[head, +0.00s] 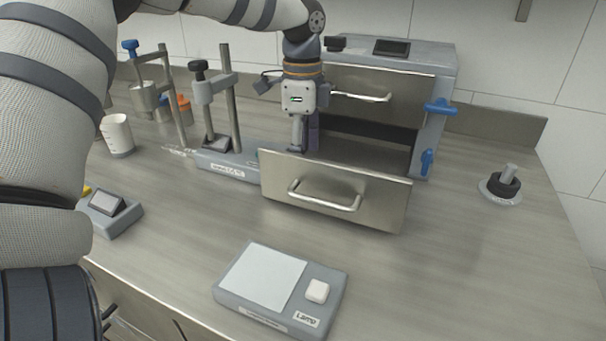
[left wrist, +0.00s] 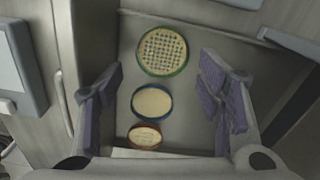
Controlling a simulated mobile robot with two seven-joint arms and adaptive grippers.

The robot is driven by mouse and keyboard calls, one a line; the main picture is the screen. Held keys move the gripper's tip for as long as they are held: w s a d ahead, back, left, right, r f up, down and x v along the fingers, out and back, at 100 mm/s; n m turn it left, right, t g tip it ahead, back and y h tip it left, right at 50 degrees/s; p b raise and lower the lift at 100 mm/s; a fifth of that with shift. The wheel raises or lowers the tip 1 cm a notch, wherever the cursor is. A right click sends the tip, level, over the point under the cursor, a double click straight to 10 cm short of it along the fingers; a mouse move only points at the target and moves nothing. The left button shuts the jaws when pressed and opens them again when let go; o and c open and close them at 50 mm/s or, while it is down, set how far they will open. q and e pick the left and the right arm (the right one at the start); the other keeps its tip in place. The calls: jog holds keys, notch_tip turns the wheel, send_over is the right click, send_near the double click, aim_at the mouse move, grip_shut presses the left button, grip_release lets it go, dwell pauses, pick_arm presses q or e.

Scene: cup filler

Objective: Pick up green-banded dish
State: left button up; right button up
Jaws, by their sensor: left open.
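The green-banded dish (left wrist: 163,52) lies in the open lower drawer, seen in the left wrist view. It is round, with a grid of small dark spots on a pale face and a green rim. My left gripper (left wrist: 162,92) is open and empty, with purple pads spread to either side below the dish in that picture. In the head view the left gripper (head: 304,137) points down into the drawer behind its front panel (head: 335,190), which hides the dishes. My right gripper is not in view.
A blue-rimmed dish (left wrist: 152,102) and a smaller orange-rimmed dish (left wrist: 145,137) share the drawer. The cabinet (head: 385,75) stands behind. A lamp pad (head: 265,275) lies in front, clamp stands (head: 228,95) to the left, and a knobbed device (head: 500,187) right.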

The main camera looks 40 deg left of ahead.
pick_arm(q)
jog(key=f, duration=0.4)
jog(key=shift+w+a+f, duration=0.1)
jog(key=shift+a, duration=0.1)
jog(key=c, duration=0.8)
jog(key=shift+o, duration=0.2)
